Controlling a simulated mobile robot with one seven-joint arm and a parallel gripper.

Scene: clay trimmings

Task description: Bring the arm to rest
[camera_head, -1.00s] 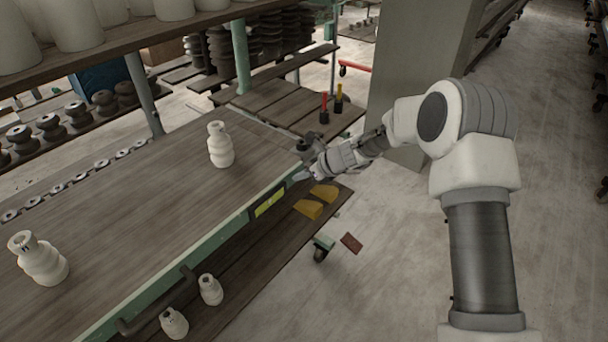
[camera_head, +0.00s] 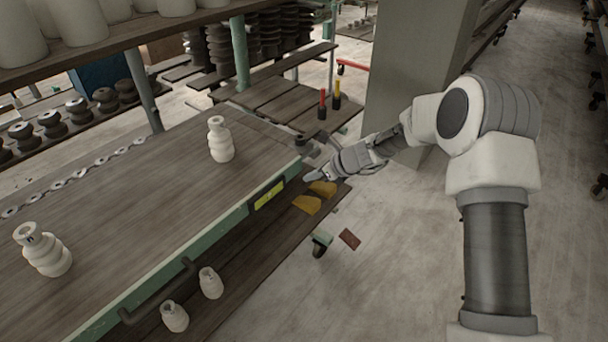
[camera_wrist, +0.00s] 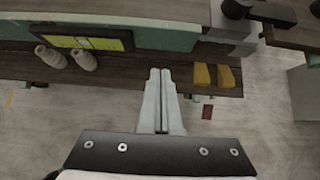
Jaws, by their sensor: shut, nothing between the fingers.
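My gripper (camera_head: 312,178) is at the right end of the bench in the head view, by the bench's front edge. In the wrist view my gripper (camera_wrist: 161,72) shows its two fingers side by side, shut and empty. They point toward the lower shelf of the bench, with nothing between them.
White ribbed clay pieces stand on the bench top (camera_head: 130,190), one near the middle (camera_head: 220,140), one at left (camera_head: 42,250). Two smaller pieces and yellow blocks (camera_head: 306,204) lie on the lower shelf. A pillar (camera_head: 405,80) stands behind my arm. Open floor lies at right.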

